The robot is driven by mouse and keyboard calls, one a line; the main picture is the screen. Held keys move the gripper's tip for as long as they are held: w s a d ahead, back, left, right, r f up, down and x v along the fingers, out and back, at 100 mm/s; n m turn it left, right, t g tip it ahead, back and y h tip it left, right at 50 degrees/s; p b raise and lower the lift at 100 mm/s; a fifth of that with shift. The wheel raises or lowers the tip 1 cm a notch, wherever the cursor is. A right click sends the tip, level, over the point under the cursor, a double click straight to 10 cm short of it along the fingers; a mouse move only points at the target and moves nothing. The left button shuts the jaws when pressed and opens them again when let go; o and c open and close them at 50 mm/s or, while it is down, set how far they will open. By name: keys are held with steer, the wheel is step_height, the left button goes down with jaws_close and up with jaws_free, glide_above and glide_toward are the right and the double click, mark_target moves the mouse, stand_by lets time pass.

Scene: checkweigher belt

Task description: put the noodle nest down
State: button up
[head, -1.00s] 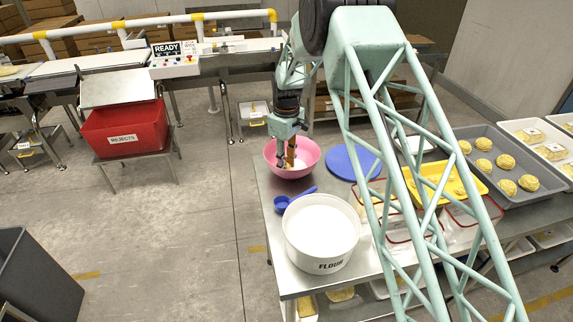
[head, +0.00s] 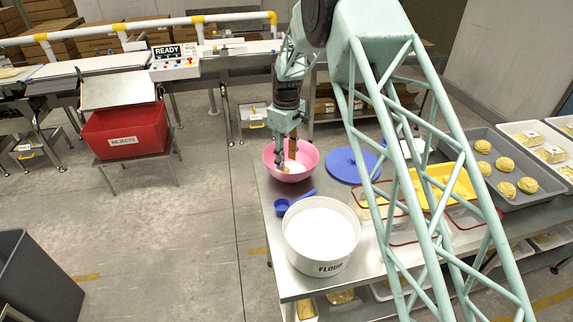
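My gripper (head: 285,156) points down over the pink bowl (head: 271,163) at the left end of the steel table. Its fingertips are at or inside the rim. A narrow brown upright piece shows beside the fingers; I cannot tell whether it is held. White powder lies in the bowl. No noodle nest can be made out in the gripper, and the fingers are too small to tell open from shut. Several round yellow noodle nests (head: 505,164) sit in the grey tray (head: 540,198) at the right, partly behind my lattice arm.
A white FLOUR tub (head: 320,268), a blue scoop (head: 283,207) and a blue disc (head: 350,165) are near the bowl. Red-rimmed containers and a yellow tray (head: 436,172) stand under my arm. A red REJECTS bin (head: 125,130) stands left, beyond open floor.

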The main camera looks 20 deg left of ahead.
mark_target(287, 168)
step_height(287, 168, up, 9)
steer(key=shift+p, duration=0.3)
stand_by(0.8)
steer(key=shift+r, duration=0.15)
